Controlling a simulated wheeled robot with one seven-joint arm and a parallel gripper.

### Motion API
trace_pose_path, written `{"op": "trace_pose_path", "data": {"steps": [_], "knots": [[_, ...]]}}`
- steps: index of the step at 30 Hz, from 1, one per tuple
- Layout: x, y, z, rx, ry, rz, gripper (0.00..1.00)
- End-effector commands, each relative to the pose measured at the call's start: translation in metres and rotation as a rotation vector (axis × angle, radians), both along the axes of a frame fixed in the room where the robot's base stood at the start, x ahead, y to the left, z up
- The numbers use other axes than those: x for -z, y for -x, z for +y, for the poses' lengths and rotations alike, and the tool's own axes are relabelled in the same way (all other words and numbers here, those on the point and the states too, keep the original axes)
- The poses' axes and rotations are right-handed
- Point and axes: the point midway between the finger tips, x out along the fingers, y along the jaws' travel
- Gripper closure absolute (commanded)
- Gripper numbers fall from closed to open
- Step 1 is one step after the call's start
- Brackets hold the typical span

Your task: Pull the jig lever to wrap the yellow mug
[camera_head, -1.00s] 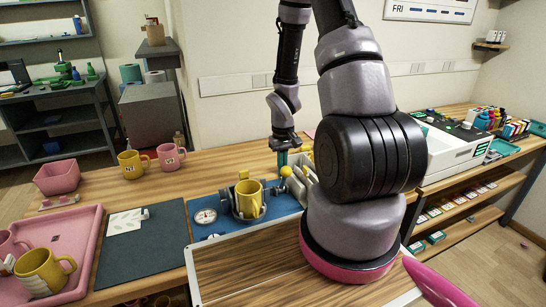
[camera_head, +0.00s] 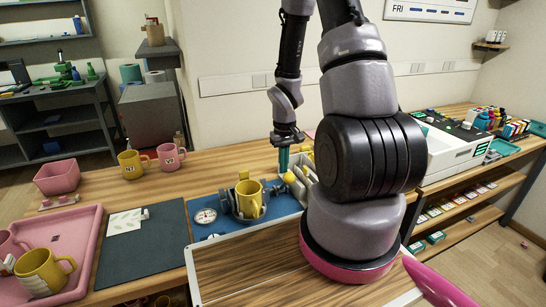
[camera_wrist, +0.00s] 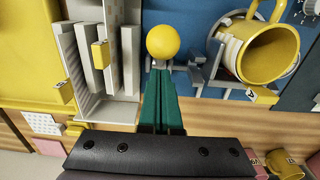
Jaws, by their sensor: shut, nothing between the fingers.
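The yellow mug (camera_head: 249,199) sits in the grey jig (camera_head: 228,203) on a blue base; in the wrist view the mug (camera_wrist: 268,55) lies at the upper right. The jig lever's yellow ball knob (camera_head: 289,177) is to the right of the mug, and the knob (camera_wrist: 163,41) shows large in the wrist view. My gripper (camera_head: 284,170) has its teal fingers pressed together, pointing down at the knob's far side. In the wrist view the closed fingertips (camera_wrist: 161,75) are right beside the knob, which is not between them. Whether they touch it is unclear.
A round dial (camera_head: 205,216) is left of the jig. A white slotted rack (camera_wrist: 95,60) stands close beside the lever. A yellow mug (camera_head: 130,162) and a pink mug (camera_head: 170,156) stand at the back left. A pink tray (camera_head: 88,245) holds more mugs. The dark mat (camera_head: 143,255) is mostly clear.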

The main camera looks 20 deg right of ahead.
Motion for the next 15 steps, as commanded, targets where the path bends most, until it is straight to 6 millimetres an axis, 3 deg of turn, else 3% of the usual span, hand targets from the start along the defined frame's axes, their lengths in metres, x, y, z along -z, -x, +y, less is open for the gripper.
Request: {"op": "trace_pose_path", "data": {"steps": [15], "knots": [[-0.042,-0.008,-0.001,0.002,0.001,-0.002,1.0]]}}
